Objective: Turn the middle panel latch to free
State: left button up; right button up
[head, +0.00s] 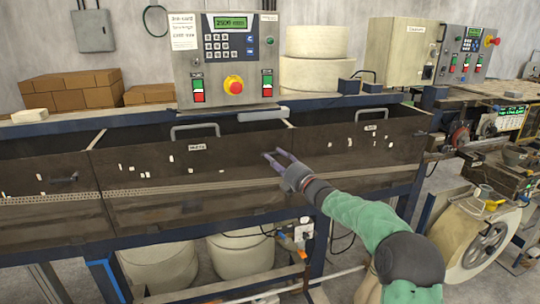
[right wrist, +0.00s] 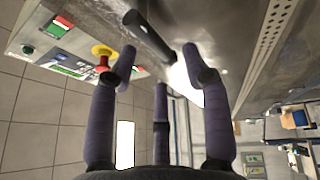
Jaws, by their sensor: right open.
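The middle panel (head: 150,180) is a dark brown front with a small white label and a grey handle (head: 195,131) on its top edge. My right gripper (head: 277,158) is in front of that panel's right end, fingers toward it. In the right wrist view my right gripper (right wrist: 161,65) is open and empty. A dark, rounded latch lever (right wrist: 148,34) lies diagonally just beyond and between its fingertips, apparently apart from them. In the head view I cannot make out this latch near the gripper. My left gripper is not in view.
The left panel shows a dark latch (head: 65,180). The right panel (head: 350,148) has its own handle (head: 370,112). A control box (head: 227,60) with a red emergency button stands above the middle panel. A blue frame and pale drums (head: 240,253) are below.

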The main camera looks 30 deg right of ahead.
aim_at(271, 155)
jog(key=shift+x, duration=1.7)
grip_shut()
